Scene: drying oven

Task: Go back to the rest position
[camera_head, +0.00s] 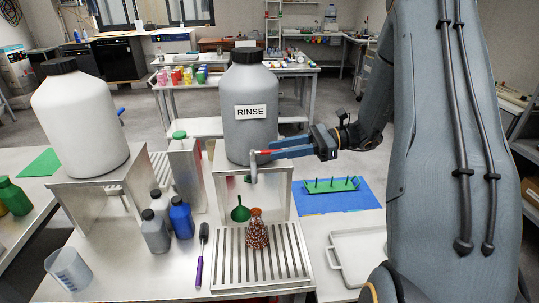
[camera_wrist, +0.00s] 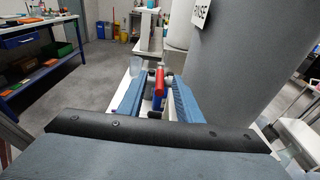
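My gripper (camera_head: 274,149) is at the tap of the grey container labelled RINSE (camera_head: 249,88), which stands on a metal stand. The tap's red handle (camera_head: 264,152) is at the fingertips. In the wrist view, the two blue fingers of my gripper (camera_wrist: 160,97) stand apart on either side of the red handle (camera_wrist: 159,82), with gaps visible beside it. Below the tap, a brown speckled flask (camera_head: 257,234) stands on the slatted drain tray (camera_head: 228,267). Whether any liquid flows is too small to tell.
A white container (camera_head: 80,118) stands on another stand at left. Grey and blue bottles (camera_head: 181,217), a purple-handled brush (camera_head: 200,262) and a beaker (camera_head: 69,270) are on the bench. A green peg rack (camera_head: 331,185) lies on a blue mat at right.

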